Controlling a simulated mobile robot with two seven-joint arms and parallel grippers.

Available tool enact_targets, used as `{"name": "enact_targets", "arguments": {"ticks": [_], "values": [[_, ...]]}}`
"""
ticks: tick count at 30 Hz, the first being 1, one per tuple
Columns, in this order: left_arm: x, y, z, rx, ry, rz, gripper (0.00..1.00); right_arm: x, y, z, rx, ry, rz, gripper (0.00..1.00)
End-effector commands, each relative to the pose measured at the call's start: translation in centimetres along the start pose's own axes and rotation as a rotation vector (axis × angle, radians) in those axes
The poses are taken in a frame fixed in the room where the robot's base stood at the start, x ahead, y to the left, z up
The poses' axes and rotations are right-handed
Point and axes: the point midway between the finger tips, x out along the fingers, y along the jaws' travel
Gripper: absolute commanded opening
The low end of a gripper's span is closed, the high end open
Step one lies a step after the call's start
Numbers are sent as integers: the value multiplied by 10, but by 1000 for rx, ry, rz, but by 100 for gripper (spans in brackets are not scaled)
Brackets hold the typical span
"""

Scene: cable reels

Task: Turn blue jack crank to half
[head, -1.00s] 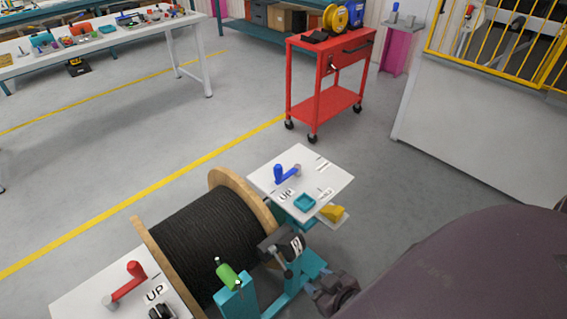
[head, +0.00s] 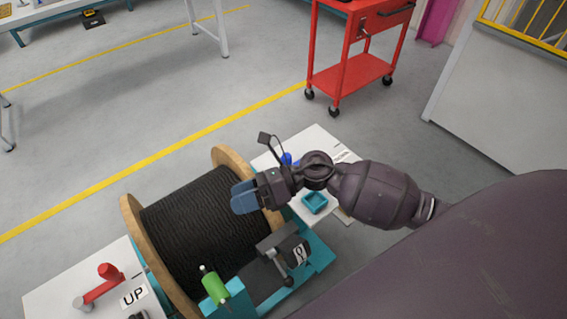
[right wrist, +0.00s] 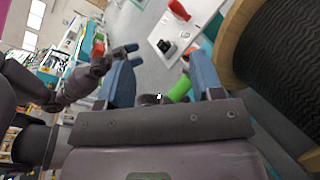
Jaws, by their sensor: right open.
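The blue jack crank (head: 287,158) is mostly hidden behind my right arm in the head view; only a bit of blue shows on the right white panel (head: 316,137). My right gripper (head: 243,197) is over the cable reel (head: 193,215), left of the crank, with its blue fingers pointing left. In the right wrist view its two fingers (right wrist: 161,82) stand wide apart with nothing gripped. My left gripper (right wrist: 126,52) shows small in the right wrist view; its jaw state is unclear.
A red crank (head: 102,285) stands on the left white panel (head: 50,300). A green handle (head: 214,288) and a black clamp (head: 284,252) are in front of the reel. A teal tray (head: 315,203) sits on the right panel. A red cart (head: 352,75) stands behind; the floor between is clear.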

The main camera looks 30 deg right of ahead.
Motion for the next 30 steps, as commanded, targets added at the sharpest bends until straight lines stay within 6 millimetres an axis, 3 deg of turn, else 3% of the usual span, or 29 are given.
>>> {"name": "enact_targets", "arguments": {"ticks": [4, 7, 12, 15, 18, 22, 30], "values": [[4, 0, 16, 2, -27, 1, 82, -8, -37, -13, -386, 386, 16, 60], [6, 0, 19, 5, -32, 2, 82, -29, -69, -13, -615, 657, 20, 60], [12, 0, 22, 11, -36, 5, 82, -81, -121, 10, -888, 1091, 7, 60], [14, 0, 24, 12, -39, 6, 82, -109, -141, 29, -973, 1288, -6, 60], [14, 1, 24, 11, -41, 7, 82, -130, -153, 46, -1014, 1424, -18, 60], [14, 1, 23, 11, -40, 8, 82, -143, -159, 56, -1034, 1508, -27, 60], [16, 3, 33, 9, -59, 11, 82, -141, -178, 33, -1032, 1520, -23, 60]]}}
